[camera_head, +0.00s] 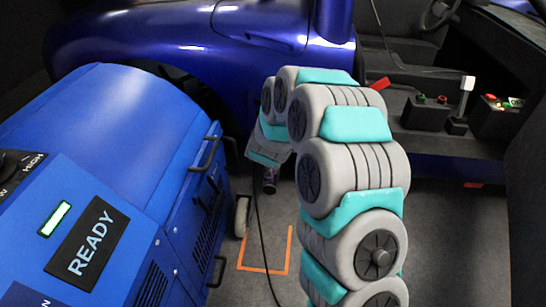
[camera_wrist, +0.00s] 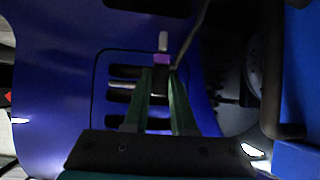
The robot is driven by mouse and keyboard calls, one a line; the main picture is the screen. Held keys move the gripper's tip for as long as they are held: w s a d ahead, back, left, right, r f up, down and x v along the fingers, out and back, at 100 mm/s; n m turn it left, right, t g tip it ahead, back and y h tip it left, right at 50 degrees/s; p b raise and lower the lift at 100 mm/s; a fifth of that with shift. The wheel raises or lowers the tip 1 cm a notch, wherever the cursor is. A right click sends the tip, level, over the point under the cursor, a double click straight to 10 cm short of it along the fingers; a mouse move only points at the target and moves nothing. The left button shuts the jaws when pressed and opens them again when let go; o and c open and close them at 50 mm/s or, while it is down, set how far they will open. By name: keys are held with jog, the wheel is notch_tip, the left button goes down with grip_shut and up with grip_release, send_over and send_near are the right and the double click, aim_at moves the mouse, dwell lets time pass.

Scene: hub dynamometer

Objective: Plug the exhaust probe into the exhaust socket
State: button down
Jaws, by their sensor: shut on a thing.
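In the wrist view the two green fingers of my gripper (camera_wrist: 161,85) are closed on a small purple piece with a pale tip, which I take to be the exhaust probe (camera_wrist: 162,58). A thin dark line, perhaps its cable, runs up and right from it. Beyond the fingers is a dark blue panel (camera_wrist: 70,75) with several dark slots; I cannot tell whether the probe touches it. No exhaust socket can be made out for certain in either view.
A blue machine (camera_head: 120,140) with a READY display stands at left, close to my arm. A dark blue car (camera_head: 200,40) stands behind. A control box (camera_head: 425,112) is at right.

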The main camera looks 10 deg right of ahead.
jog(key=shift+m+h, duration=0.8)
jog(key=shift+w+d+f+b, duration=0.1)
jog(key=shift+d+f+b, duration=0.15)
jog(key=shift+f+b, duration=1.25)
jog(key=shift+d+f+b, duration=0.25)
jog(key=shift+f+b, duration=0.2)
jog(key=shift+f, duration=2.05)
jog(key=shift+w+d+f+b, duration=0.1)
jog(key=shift+d+f+b, duration=0.15)
jog(key=shift+f+b, duration=1.25)
jog(key=shift+s+f+p, duration=0.15)
jog(key=shift+f+p, duration=0.3)
jog(key=shift+p, duration=0.35)
jog(key=shift+f, duration=0.3)
jog(key=shift+f, duration=0.35)
jog(key=shift+f+b, duration=0.25)
jog(key=shift+b, duration=0.1)
jog(key=shift+f, duration=0.3)
jog(key=shift+f, duration=0.15)
